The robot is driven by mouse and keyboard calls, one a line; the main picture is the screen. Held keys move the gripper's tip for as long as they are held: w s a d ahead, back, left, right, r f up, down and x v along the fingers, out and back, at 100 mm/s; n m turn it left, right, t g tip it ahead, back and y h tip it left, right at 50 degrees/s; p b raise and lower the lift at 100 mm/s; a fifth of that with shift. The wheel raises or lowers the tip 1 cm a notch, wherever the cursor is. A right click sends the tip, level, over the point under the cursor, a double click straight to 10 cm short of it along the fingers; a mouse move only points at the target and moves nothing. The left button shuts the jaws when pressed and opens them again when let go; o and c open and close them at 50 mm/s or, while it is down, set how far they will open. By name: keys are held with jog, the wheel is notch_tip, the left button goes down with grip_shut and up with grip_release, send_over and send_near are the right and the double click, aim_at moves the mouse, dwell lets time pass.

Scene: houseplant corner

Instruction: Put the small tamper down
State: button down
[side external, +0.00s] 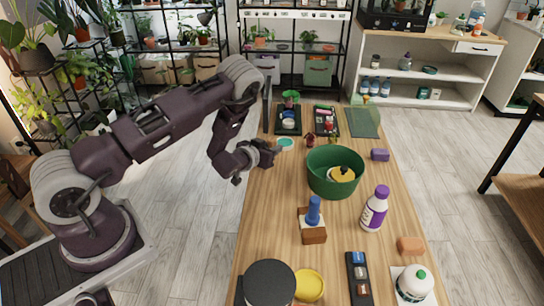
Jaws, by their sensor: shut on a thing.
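My gripper (272,153) is over the left edge of the wooden table, near its back half. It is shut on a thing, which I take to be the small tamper. The tamper is hidden or too small and dark to make out between the jaws. I cannot tell whether it touches the table. A small dark red object (310,139) stands a little to the right of my gripper, apart from it. A blue-handled object (314,210) stands upright on a brown and white block (313,234) nearer the front.
A green bowl (320,183) holding a yellow item stands right of my gripper. A teal disc (285,143) and dark trays (287,121) lie behind. A purple bottle (374,208) and purple block (380,155) are on the right. The table (272,215) is bare at left-centre.

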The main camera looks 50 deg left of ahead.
jog(key=shift+f, duration=1.45)
jog(key=shift+f, duration=0.15)
jog(key=c, duration=1.2)
grip_release()
jog(key=shift+o, duration=0.2)
